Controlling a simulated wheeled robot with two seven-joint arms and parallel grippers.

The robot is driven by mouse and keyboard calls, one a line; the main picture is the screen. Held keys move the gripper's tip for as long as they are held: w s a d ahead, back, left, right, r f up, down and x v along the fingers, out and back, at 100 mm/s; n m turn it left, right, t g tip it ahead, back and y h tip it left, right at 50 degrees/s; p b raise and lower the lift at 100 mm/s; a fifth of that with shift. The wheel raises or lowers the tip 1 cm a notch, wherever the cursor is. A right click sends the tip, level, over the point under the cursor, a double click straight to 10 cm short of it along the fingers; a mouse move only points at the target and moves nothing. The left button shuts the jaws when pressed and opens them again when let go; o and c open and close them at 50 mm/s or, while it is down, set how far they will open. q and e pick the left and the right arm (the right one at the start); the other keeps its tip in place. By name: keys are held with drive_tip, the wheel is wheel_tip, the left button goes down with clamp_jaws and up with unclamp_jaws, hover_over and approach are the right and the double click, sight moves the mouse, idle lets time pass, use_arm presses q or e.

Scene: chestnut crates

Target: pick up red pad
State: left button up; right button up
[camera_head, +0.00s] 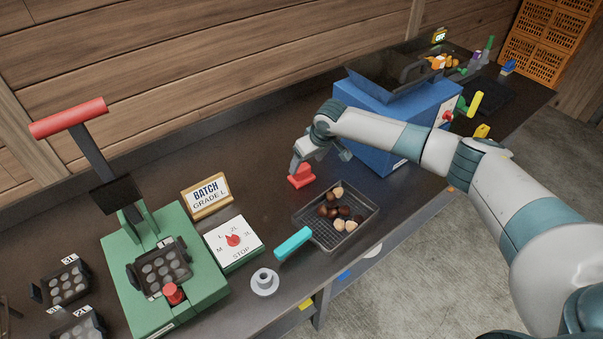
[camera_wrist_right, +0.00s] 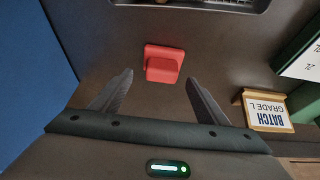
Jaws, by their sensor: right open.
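The red pad (camera_head: 302,179) lies on the dark table, left of the blue machine and behind the mesh tray. It also shows in the right wrist view (camera_wrist_right: 163,64), as a small red block with a raised part, just beyond the fingertips. My right gripper (camera_head: 302,166) hangs over the pad in the head view and partly covers it. In the right wrist view my right gripper (camera_wrist_right: 158,82) is open, with the pad lined up between its two fingers and nothing held. My left gripper is not in view.
A mesh tray (camera_head: 310,231) with chestnuts and a teal handle sits in front of the pad. The blue machine (camera_head: 385,130) stands close on the right. A BATCH sign (camera_head: 206,196), a white dial box (camera_head: 243,258) and a green press (camera_head: 190,305) stand left.

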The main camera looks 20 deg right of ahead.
sight(301, 167)
drive_tip(key=shift+a, duration=0.1)
idle(0.3)
drive_tip(key=shift+w+a+f+p, duration=0.25)
drive_tip(key=shift+w+f+p, duration=0.25)
drive_tip(key=shift+f+p, duration=0.25)
drive_tip(key=shift+p+x, duration=0.35)
drive_tip(key=shift+x, duration=1.35)
drive_tip(key=shift+c, duration=0.4)
drive_tip(key=c, duration=1.1)
drive_tip(key=shift+r, duration=0.15)
